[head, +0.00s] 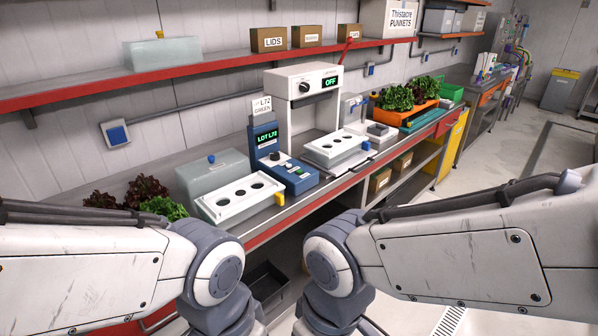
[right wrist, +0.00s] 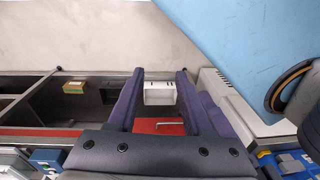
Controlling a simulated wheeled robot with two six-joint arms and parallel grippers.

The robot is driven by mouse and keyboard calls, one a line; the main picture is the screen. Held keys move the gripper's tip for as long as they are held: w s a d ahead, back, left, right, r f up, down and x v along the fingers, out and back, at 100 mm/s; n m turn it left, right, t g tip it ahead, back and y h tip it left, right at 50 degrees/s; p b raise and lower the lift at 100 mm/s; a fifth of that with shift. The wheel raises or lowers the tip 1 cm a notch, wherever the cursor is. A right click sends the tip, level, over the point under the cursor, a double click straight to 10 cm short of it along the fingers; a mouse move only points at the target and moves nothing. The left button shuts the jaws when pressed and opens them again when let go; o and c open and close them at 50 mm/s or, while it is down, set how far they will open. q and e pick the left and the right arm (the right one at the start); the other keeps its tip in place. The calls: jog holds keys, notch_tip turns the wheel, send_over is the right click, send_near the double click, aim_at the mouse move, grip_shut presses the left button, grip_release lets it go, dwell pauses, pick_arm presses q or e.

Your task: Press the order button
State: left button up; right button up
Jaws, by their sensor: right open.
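A blue control unit (head: 284,172) stands on the bench in the head view, with a green "LOT L72" display and a sloped panel carrying a dark knob and small buttons. I cannot tell which of these is the order button. Behind it a white machine (head: 301,85) shows "OFF" and has a round dark knob. Both my arms reach in from the sides, but neither gripper shows in the head view. In the right wrist view my right gripper (right wrist: 159,76) is open and empty, its two dark fingers pointing over a shelf unit and the floor. My left gripper is out of view.
A white tray with holes (head: 243,194) sits left of the control unit, another (head: 334,148) right of it. Lettuces in an orange crate (head: 412,117) stand farther along. A red-edged shelf (head: 186,68) runs above. Blue wall boxes (head: 117,133) hang behind.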

jog(key=shift+c, duration=0.3)
grip_shut()
dwell(1.3)
